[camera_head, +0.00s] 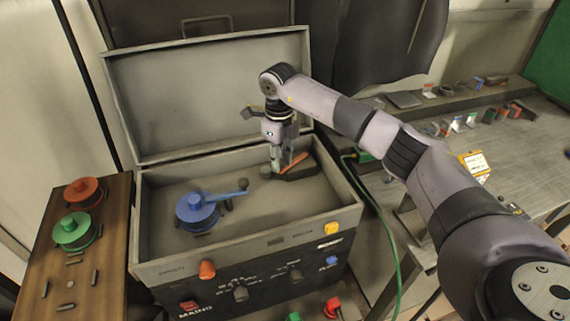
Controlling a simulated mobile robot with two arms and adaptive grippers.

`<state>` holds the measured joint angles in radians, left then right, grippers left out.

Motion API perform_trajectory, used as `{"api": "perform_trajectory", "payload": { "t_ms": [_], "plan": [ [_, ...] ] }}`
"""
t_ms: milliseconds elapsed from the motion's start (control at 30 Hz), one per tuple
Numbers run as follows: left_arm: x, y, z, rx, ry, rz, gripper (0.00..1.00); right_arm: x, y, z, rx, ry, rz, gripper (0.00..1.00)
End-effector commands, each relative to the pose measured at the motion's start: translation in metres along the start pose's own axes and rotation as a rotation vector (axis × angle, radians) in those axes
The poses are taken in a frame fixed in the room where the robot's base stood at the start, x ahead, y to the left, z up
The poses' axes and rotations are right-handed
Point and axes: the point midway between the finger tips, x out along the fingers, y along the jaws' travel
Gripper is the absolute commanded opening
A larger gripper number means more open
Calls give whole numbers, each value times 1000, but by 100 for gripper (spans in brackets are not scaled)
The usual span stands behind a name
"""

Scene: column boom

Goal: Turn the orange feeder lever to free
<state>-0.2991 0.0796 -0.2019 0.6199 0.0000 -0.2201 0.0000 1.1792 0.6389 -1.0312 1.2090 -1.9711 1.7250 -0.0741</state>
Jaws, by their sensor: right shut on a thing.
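The orange feeder lever (294,163) lies inside the open grey box (157,241), on a dark mount near the box's back right corner. My right gripper (279,168) points down into the box and is shut on the orange lever at its left part. The fingers hide part of the lever. My left gripper is not in view.
A blue round knob with a blue lever (197,211) sits in the box's left part. The raised lid (210,95) stands behind. A wooden board (50,270) with red and green knobs is at left. A green cable (385,228) hangs at right beside a workbench (480,150).

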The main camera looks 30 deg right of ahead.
Motion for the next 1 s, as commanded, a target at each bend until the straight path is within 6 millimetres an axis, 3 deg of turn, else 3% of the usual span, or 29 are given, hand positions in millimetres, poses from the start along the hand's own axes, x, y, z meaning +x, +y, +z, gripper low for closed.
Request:
{"api": "perform_trajectory", "payload": {
  "t_ms": [767, 800, 1000],
  "plan": [
    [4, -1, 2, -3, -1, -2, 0, -2, -3, 10, 101, -6, -1, 0],
    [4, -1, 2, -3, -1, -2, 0, -2, -3, 10, 101, -7, -2, 25],
    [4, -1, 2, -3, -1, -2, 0, -1, -3, 9, 100, -4, -1, 39]
  ]
}}
